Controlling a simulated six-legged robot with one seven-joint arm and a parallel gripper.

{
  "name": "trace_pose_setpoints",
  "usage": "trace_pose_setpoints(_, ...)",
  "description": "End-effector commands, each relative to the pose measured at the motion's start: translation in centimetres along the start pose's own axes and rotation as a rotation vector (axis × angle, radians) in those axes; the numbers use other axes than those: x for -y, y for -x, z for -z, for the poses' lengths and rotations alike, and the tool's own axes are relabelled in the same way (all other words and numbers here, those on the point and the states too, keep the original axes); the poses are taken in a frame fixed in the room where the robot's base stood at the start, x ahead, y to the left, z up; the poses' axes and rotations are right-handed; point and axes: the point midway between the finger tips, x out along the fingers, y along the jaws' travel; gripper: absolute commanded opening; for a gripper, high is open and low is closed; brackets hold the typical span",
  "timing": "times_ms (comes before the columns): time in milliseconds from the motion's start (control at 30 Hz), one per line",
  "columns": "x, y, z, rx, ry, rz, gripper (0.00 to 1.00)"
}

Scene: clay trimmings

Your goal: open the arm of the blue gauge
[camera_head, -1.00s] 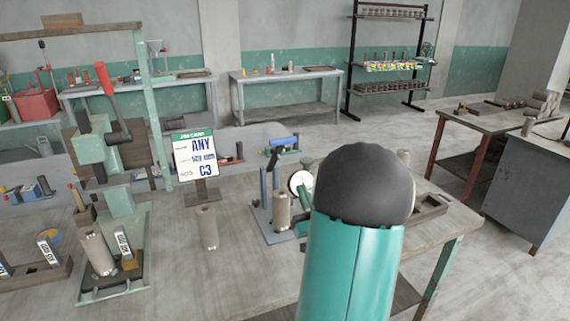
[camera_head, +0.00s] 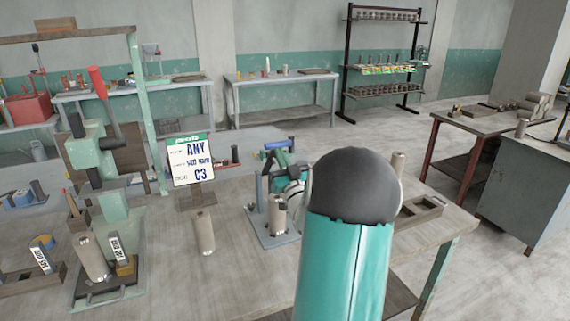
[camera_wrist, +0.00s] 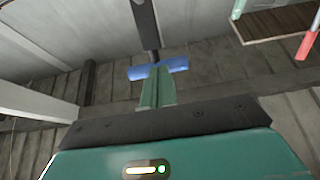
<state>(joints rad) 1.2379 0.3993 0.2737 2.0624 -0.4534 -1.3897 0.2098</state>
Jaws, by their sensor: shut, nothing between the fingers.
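The blue gauge (camera_head: 265,238) stands on the front table, with a flat blue-grey base, a thin post and a metal cylinder (camera_head: 277,216) on it. Its pale round dial is partly hidden behind my arm. A blue bar at the gauge's top (camera_head: 277,145) shows in the head view beside green parts. In the wrist view a blue crossbar (camera_wrist: 175,65) on a dark rod lies at the tips of my gripper (camera_wrist: 157,72). The green fingers are shut and empty. I cannot tell whether they touch the bar. My arm hides part of the gauge's right side.
A job card (camera_head: 190,162) stands left of the gauge, with a loose metal cylinder (camera_head: 203,232) before it. A green press (camera_head: 100,155) with a red lever stands further left. A wooden tray (camera_head: 420,210) lies to the right. Bare tabletop is in front.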

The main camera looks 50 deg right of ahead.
Motion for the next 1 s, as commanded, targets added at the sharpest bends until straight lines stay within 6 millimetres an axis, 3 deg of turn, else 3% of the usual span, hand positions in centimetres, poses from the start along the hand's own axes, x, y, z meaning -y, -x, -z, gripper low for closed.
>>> trace_pose_setpoints(367,0.0,-0.5,0.2,0.018,0.002,0.002,0.00)
trace_pose_setpoints(800,0.1,-6.2,1.6,0.231,0.002,0.003,0.00)
trace_pose_setpoints(1000,-0.1,-7.9,1.6,0.236,0.000,-0.001,0.00)
